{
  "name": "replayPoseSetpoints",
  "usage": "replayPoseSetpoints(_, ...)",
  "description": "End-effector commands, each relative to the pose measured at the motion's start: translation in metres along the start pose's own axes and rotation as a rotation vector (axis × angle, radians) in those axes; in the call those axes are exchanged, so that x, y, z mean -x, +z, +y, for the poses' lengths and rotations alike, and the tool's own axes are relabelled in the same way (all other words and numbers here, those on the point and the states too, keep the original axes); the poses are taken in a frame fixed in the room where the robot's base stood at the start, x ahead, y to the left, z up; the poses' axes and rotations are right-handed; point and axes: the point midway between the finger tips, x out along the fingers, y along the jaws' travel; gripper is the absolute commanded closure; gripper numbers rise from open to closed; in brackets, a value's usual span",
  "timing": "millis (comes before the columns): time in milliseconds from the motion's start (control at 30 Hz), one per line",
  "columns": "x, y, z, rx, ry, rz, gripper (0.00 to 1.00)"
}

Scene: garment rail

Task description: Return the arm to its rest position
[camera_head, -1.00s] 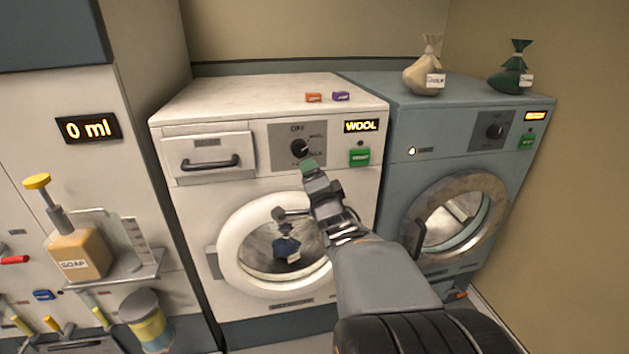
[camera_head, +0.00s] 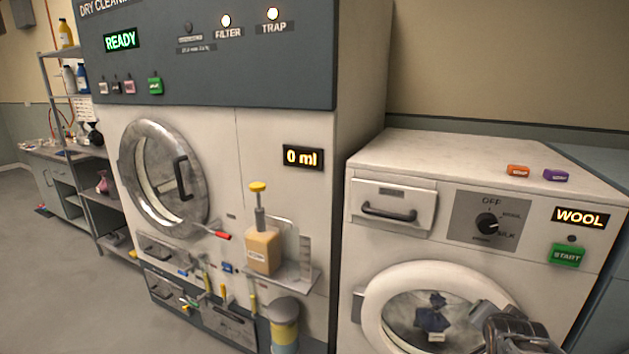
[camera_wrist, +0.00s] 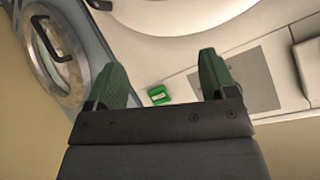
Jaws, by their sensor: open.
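My gripper (camera_wrist: 160,85) shows in the wrist view with its two green fingers wide apart and nothing between them. Beyond the fingers is the front of the white washer, with its green start button (camera_wrist: 158,94) in the gap. In the head view only a part of my arm shows at the lower right, in front of the washer door; the fingertips are not visible there. The white washer (camera_head: 400,150) shows WOOL on its display (camera_head: 580,217). Its round door (camera_head: 375,310) appears closed, with dark blue cloth (camera_head: 432,318) behind the glass.
A dry cleaning machine (camera_head: 265,170) stands to the left, its display reading READY. A soap pump bottle (camera_head: 262,248) stands on its small shelf. An orange block (camera_head: 517,171) and a purple block (camera_head: 556,175) lie on the washer top. Open floor (camera_head: 50,270) lies at far left.

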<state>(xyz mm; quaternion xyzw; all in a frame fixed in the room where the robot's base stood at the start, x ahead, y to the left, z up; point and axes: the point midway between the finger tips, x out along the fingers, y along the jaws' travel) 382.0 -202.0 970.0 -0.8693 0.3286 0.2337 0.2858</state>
Motion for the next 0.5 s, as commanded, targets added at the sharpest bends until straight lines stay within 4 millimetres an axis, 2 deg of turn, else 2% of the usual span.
replayPoseSetpoints(33,0.015,0.013,-0.007,0.125,0.032,-0.103,0.22)
replayPoseSetpoints(167,0.058,0.059,-0.022,0.439,0.04,-0.394,0.22)
replayPoseSetpoints(300,0.12,0.095,-0.046,0.724,-0.056,-0.646,0.22)
replayPoseSetpoints(400,0.152,0.106,-0.064,0.814,-0.125,-0.707,0.22)
replayPoseSetpoints(500,0.167,0.108,-0.08,0.861,-0.178,-0.692,0.22)
